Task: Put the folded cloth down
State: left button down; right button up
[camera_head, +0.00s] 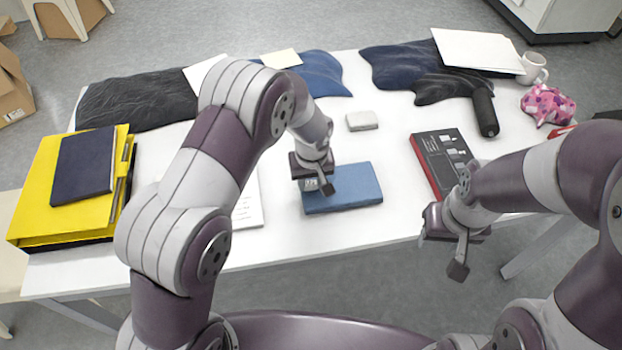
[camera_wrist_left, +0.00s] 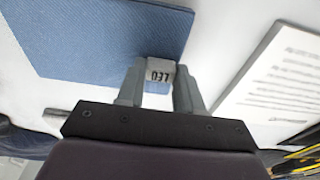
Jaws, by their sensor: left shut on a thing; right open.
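A flat blue rectangle with a woven look, perhaps the folded cloth (camera_head: 352,187), lies at the middle of the table near its front edge; it also shows in the left wrist view (camera_wrist_left: 100,38). My left gripper (camera_head: 318,187) is over its left part. In the left wrist view its fingers (camera_wrist_left: 158,82) are shut on a small white piece with dark letters (camera_wrist_left: 159,68), at the edge of the blue rectangle. I cannot tell whether the two are joined. My right gripper (camera_head: 441,256) is open and empty, in front of the table's edge.
A pale grey block (camera_head: 362,121) lies behind the blue rectangle. A yellow binder (camera_head: 62,190) is far left, dark cloths (camera_head: 140,98) at the back, a mug (camera_head: 533,68) back right.

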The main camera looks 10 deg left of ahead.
pick_arm(q)
jog(key=shift+f, duration=0.15)
jog(key=shift+f, duration=0.15)
jog(key=c, duration=0.7)
grip_release()
jog(key=shift+c, duration=0.2)
jog(key=shift+r, duration=0.25)
notch_tip(320, 180, up, 12)
jog(key=s, duration=0.1)
jog(key=s+a+m, duration=0.2)
jog(key=s+a, duration=0.3)
jog(key=s, duration=0.3)
jog(key=s+a+m, duration=0.1)
jog(key=s+a, duration=0.5)
jog(key=s, duration=0.3)
jog(key=shift+s+r+m, duration=0.25)
jog(key=shift+r+m, duration=0.1)
jog(key=shift+m, duration=0.05)
